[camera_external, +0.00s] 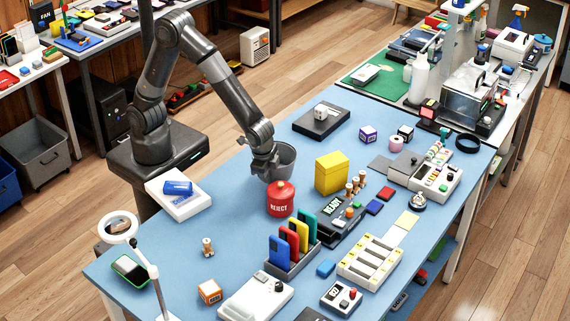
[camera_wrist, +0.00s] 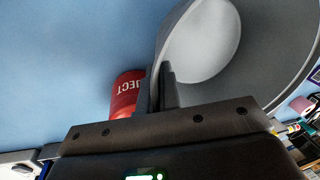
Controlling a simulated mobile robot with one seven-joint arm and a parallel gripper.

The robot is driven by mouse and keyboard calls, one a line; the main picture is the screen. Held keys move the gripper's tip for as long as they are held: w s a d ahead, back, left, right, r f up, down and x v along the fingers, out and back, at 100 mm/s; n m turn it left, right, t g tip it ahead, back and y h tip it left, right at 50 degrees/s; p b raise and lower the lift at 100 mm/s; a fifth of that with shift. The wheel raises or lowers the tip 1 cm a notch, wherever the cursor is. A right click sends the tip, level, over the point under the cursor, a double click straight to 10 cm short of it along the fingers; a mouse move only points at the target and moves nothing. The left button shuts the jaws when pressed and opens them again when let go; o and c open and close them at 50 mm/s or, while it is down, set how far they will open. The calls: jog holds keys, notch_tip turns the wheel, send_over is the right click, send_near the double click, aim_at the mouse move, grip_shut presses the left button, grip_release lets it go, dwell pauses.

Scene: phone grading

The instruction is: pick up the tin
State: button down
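The grey open tin (camera_external: 284,167) stands near the middle of the blue table, just behind the red REJECT canister. In the wrist view the tin (camera_wrist: 275,55) fills the upper right, with its pale inside facing the camera. My gripper (camera_external: 268,164) is at the tin's left rim. In the wrist view the two fingers of my gripper (camera_wrist: 157,92) are close together, with the tin's wall seemingly between them. Whether the tin is clear of the table cannot be told.
The red REJECT canister (camera_external: 281,200) is close in front of the tin; it also shows in the wrist view (camera_wrist: 126,94). A yellow box (camera_external: 331,174) is to the right. A white tray with a blue item (camera_external: 178,199) is left. Bare blue table lies between tray and canister.

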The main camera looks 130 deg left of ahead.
aim_at(268, 185)
jog(key=shift+d+x, duration=0.15)
jog(key=shift+x, duration=0.85)
jog(key=shift+d+x, duration=0.15)
jog(key=shift+x, duration=0.85)
jog(key=shift+w+f, duration=0.1)
jog(key=shift+f, duration=0.05)
jog(key=c, duration=1.6)
grip_release()
jog(key=shift+f, duration=0.1)
jog(key=shift+c, duration=0.2)
